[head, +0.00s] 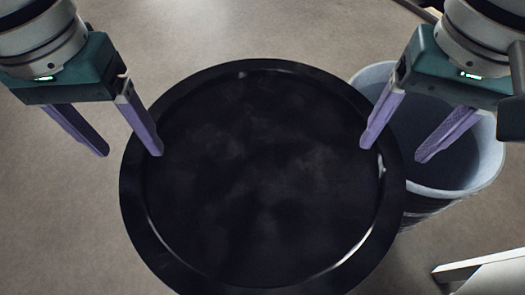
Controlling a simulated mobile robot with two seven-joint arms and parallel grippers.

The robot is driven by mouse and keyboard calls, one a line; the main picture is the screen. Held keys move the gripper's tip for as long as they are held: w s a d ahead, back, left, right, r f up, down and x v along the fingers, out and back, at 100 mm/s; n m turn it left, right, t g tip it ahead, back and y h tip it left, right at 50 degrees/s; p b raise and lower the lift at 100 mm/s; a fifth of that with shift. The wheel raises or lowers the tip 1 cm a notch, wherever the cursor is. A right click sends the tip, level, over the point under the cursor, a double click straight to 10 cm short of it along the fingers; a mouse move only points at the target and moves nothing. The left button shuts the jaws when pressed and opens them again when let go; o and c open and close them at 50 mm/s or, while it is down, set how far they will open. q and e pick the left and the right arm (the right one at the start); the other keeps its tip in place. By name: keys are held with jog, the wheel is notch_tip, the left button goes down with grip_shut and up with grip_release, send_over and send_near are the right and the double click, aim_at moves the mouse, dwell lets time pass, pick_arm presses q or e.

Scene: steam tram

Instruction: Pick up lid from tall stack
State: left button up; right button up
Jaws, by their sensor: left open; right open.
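A large round black lid (262,185) with a raised rim fills the middle of the head view, seen from above. What it rests on is hidden beneath it. My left gripper (130,152) is open at the lid's left rim, one finger overlapping the rim in the picture and the other outside it. My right gripper (395,150) is open at the right rim, its left finger over the rim and its right finger outside, over a grey bin. I cannot tell whether any finger touches the lid.
The grey, open, round bin (485,170) stands behind and to the right of the lid, partly covered by it. A white edged object (485,275) is at the lower right corner. Bare floor (60,220) lies to the left.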

pick_arm(q)
jog(key=shift+f, duration=1)
pick_arm(e)
jog(key=shift+f, duration=1)
pick_arm(q)
grip_shut()
pick_arm(e)
grip_shut()
jog(key=shift+r, duration=0.1)
